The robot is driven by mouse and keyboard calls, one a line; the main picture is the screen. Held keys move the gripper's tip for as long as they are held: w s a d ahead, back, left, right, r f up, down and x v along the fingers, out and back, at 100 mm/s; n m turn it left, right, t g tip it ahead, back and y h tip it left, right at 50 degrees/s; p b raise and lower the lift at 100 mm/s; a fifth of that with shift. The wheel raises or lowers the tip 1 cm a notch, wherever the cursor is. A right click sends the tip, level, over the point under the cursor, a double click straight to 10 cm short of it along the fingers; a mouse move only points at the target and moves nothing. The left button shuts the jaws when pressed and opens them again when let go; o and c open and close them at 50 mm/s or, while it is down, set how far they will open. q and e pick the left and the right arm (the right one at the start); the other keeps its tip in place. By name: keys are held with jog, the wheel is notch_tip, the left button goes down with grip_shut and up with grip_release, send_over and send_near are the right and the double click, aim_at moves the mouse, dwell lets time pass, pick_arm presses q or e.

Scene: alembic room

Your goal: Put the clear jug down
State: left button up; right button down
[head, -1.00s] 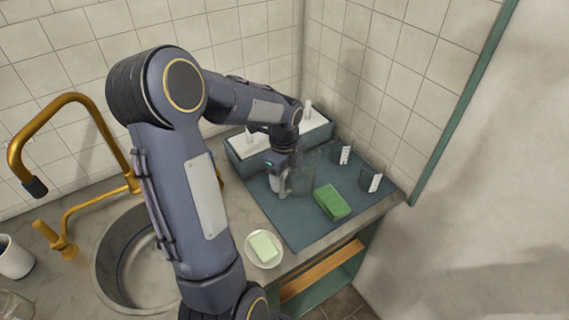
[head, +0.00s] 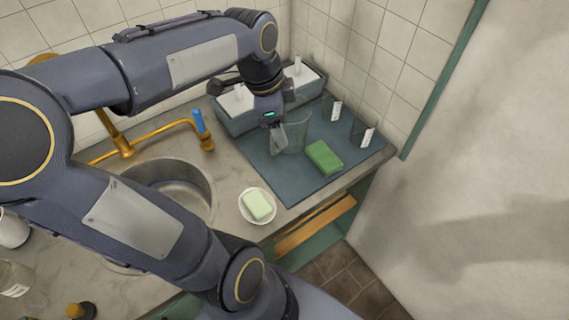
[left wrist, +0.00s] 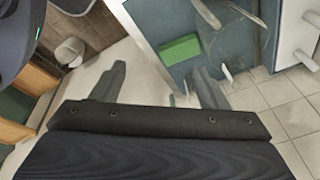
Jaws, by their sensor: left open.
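The clear jug (head: 293,136) stands on the blue-grey mat (head: 262,172) at the right end of the counter, left of the green sponge (head: 323,157). It is see-through, so its outline is faint. It also shows in the left wrist view (left wrist: 238,42), toward the upper right. My left gripper (head: 276,138) is at the jug's left side in the head view, pointing down. In the left wrist view my left gripper (left wrist: 160,88) is open, its fingers wide apart, with nothing clearly between them. Whether a finger touches the jug I cannot tell. My right gripper is not in view.
A trough with white contents (head: 237,120) lies behind the mat. A soap dish (head: 257,206), a sink (head: 180,180) and a blue-handled brass tap (head: 202,128) are left of it.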

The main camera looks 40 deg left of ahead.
pick_arm(q)
jog(key=s+d+f+n+t+h, duration=0.2)
jog(key=s+d+f+n+t, duration=0.1)
jog(key=s+d+n, duration=0.7)
jog(key=shift+s+f+n+h, duration=0.15)
jog(key=shift+f+n+h, duration=0.25)
jog(key=shift+n, duration=0.5)
